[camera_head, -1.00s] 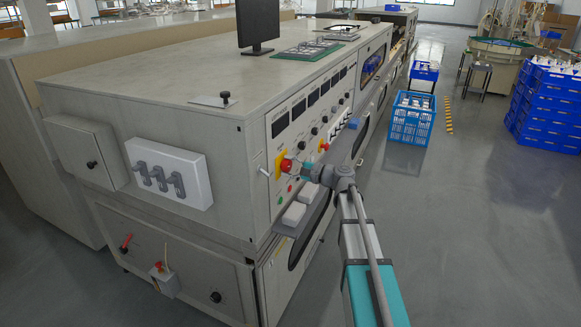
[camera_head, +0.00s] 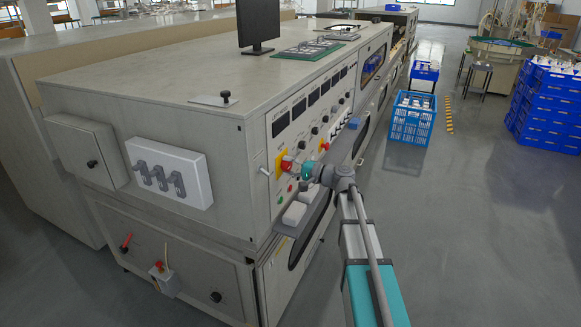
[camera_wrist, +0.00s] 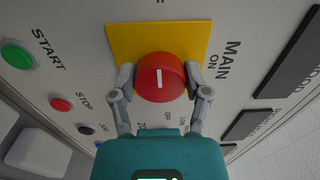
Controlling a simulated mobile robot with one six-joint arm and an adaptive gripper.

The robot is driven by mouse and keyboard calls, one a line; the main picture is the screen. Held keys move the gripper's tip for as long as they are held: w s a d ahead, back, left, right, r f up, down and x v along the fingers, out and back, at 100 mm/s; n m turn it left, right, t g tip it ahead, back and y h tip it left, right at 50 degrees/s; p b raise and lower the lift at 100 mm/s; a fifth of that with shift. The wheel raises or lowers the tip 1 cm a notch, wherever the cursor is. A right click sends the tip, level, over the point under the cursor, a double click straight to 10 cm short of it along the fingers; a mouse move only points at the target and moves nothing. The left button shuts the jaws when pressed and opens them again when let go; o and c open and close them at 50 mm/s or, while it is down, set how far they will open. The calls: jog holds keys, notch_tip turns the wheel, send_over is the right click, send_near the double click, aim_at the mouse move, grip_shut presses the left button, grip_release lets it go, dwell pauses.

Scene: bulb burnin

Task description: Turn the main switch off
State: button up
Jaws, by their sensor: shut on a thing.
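The main switch is a round red knob (camera_wrist: 160,70) with a white line, on a yellow plate (camera_wrist: 125,42) labelled MAIN. An ON label is printed to its right and an OFF label just below it in the wrist view. In the wrist view the white line stands about vertical. My gripper (camera_wrist: 161,84) is shut on the knob, one grey finger on each side. In the head view the red knob (camera_head: 285,164) sits on the front of the long grey machine (camera_head: 180,90), with my gripper (camera_head: 292,168) against it; its fingers are too small to make out there.
Green START (camera_wrist: 16,54) and red STOP (camera_wrist: 61,104) buttons lie close by on the panel. A shelf with white boxes (camera_head: 295,213) juts out below the switch. Open floor (camera_head: 470,220) lies to the right, with blue crates (camera_head: 412,117) farther back.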

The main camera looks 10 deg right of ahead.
jog(key=shift+s+a, duration=0.1)
jog(key=shift+a, duration=0.05)
jog(key=o, duration=1.1)
jog(key=shift+d, duration=0.3)
jog(key=v, duration=1.1)
jog(key=shift+s+d, duration=0.15)
jog(key=shift+s, duration=0.05)
